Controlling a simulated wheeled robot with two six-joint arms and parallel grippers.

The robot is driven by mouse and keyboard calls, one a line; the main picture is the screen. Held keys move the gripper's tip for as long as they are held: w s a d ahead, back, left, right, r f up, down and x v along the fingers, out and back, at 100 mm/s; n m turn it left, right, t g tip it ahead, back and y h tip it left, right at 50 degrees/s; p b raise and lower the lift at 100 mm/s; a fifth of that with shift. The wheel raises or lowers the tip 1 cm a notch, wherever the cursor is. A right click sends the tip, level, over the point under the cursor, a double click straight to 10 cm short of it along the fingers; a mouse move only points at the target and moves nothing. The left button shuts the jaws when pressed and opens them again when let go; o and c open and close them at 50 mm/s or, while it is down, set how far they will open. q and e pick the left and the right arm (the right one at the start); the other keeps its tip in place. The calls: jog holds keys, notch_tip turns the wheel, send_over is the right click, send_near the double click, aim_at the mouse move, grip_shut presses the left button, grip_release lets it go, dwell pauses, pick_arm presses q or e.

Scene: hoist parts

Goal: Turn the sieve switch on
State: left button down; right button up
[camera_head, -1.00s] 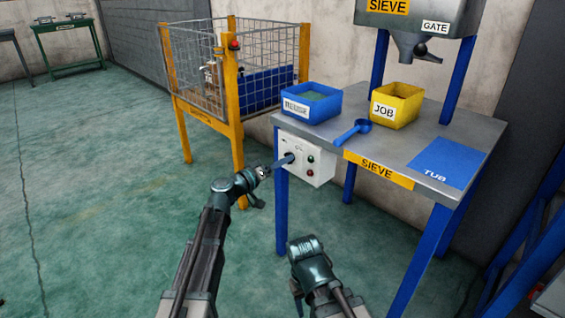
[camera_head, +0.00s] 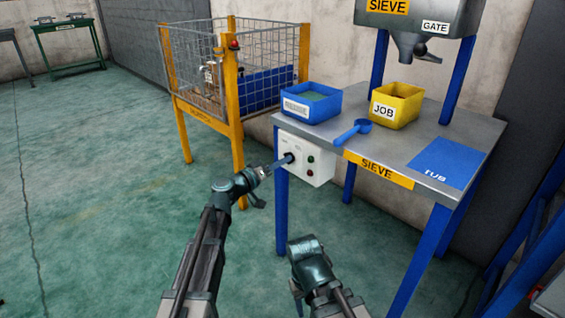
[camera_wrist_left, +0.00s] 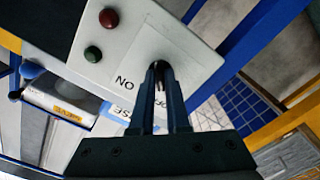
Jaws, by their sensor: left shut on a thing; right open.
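The sieve switch box (camera_head: 318,168) is a pale grey box under the left front edge of the sieve table, with a green and a red button on its face. In the left wrist view the box face (camera_wrist_left: 140,38) carries the lettering ON, seen upside down. My left gripper (camera_head: 284,162) is at the dark switch knob on this face. Its fingers (camera_wrist_left: 161,75) are shut on the knob, which they mostly hide, so its exact turn cannot be read. My right gripper (camera_head: 305,248) is low in front of the table, apart from everything, its fingertips hidden.
The sieve table (camera_head: 455,150) bears a blue bin (camera_head: 311,110), a blue scoop (camera_head: 354,131), a yellow JOB bin (camera_head: 398,108) and a blue TUB mat (camera_head: 440,164). A yellow-posted mesh cage (camera_head: 238,100) stands behind to the left. The green floor (camera_head: 90,200) at left is clear.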

pick_arm(q)
jog(key=shift+n, duration=7.8)
jog(key=c, duration=0.9)
grip_release()
